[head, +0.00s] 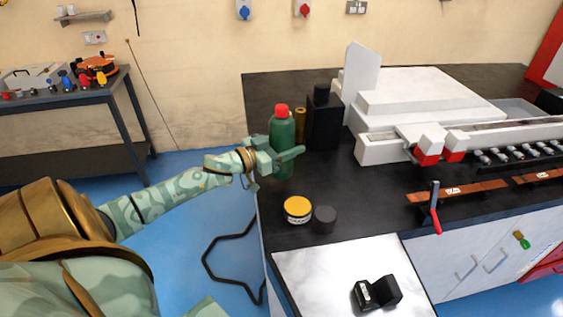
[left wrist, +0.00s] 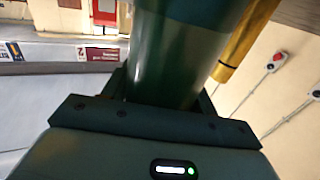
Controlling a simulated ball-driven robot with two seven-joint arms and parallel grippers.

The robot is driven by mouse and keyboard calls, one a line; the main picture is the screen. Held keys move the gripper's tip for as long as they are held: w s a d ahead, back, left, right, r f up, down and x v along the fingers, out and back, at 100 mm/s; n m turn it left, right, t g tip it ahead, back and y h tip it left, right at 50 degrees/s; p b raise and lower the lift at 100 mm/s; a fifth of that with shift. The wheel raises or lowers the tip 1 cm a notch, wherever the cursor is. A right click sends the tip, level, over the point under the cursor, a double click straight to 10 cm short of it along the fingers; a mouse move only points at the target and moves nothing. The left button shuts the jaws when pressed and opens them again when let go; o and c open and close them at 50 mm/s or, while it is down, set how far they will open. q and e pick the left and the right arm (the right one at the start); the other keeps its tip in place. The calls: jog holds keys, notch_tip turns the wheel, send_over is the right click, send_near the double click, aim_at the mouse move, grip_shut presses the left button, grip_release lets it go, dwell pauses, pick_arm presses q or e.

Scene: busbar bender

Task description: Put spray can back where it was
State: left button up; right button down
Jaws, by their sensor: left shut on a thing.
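The spray can (head: 282,130) is a dark green cylinder with a red cap, upright near the left edge of the black bench. My left gripper (head: 285,155) is shut around the can's body, and its arm reaches in from the left. In the left wrist view the green can (left wrist: 178,55) stands close between the jaws of my left gripper (left wrist: 155,110). The can's lower part is partly hidden by the gripper, and I cannot tell whether its base touches the bench. My right gripper is not in view.
A yellow-lidded tin (head: 298,209) and a dark round piece (head: 325,219) sit in front. The white machine (head: 420,100) fills the bench's right side.

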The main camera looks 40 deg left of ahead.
pick_arm(q)
jog(key=shift+s+a+f, duration=0.1)
jog(key=shift+a+f, duration=0.35)
jog(key=shift+f, duration=0.1)
jog(key=f, duration=0.1)
jog(key=f+b, duration=0.1)
jog(key=f, duration=0.1)
jog(key=shift+s+a+f+b, duration=0.2)
jog(key=shift+a+f+b, duration=0.05)
jog(key=shift+f+b, duration=0.15)
jog(key=shift+r, duration=0.1)
jog(key=o, duration=1.3)
jog(key=p+v, duration=0.1)
jog(key=v, duration=1.1)
jog(key=shift+p, duration=0.3)
